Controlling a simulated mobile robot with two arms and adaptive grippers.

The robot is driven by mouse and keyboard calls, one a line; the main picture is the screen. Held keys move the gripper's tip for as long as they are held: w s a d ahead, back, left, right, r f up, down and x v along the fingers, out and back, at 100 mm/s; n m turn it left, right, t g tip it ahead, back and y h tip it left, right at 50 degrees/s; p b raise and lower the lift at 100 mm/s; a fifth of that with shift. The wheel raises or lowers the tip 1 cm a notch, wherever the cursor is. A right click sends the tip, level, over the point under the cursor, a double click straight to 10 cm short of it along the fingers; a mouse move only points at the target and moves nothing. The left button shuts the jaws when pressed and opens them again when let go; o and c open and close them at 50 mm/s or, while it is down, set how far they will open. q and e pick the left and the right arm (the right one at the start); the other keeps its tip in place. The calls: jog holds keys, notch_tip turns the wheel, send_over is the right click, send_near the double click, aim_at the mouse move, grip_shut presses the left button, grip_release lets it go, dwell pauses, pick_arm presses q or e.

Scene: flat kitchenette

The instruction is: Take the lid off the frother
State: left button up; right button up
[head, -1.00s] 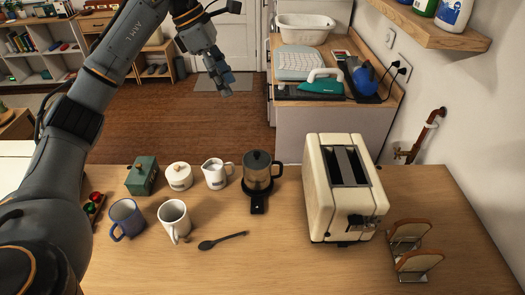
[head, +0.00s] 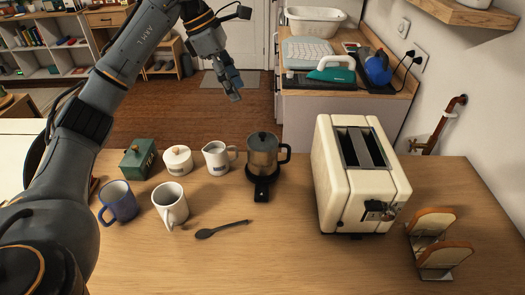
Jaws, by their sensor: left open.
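The frother (head: 262,160) is a dark metallic jug with a black handle on its right. It stands upright on a black base (head: 261,190) on the wooden counter. Its dark lid (head: 262,139) with a small knob sits on top. My left gripper (head: 234,90) is open and empty, pointing down. In the picture it is above and a little left of the frother, apart from it. My right gripper is not in view.
A cream toaster (head: 325,190) stands right of the frother, with a toast rack (head: 440,250) beyond. Left are a white jug (head: 216,160), a white sugar pot (head: 178,161), a green box (head: 138,160) and two mugs (head: 171,207). A dark spoon (head: 222,229) lies in front.

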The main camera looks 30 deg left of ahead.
pick_arm(q)
jog(key=f, duration=0.1)
jog(key=p, duration=0.1)
send_over(263, 134)
jog(key=s+a, duration=0.2)
jog(key=a, duration=0.1)
jog(key=f, duration=0.7)
jog(key=shift+w+f, duration=0.2)
jog(key=shift+f, duration=0.1)
jog(key=p+x, duration=0.1)
jog(key=x, duration=0.1)
jog(key=p+x, duration=0.1)
jog(key=x, duration=0.1)
jog(key=shift+w+d+p, duration=0.25)
jog(key=shift+d+p, duration=0.05)
jog(key=shift+w+d+f, duration=0.1)
jog(key=shift+d+f, duration=0.05)
jog(key=shift+f, duration=0.35)
grip_shut()
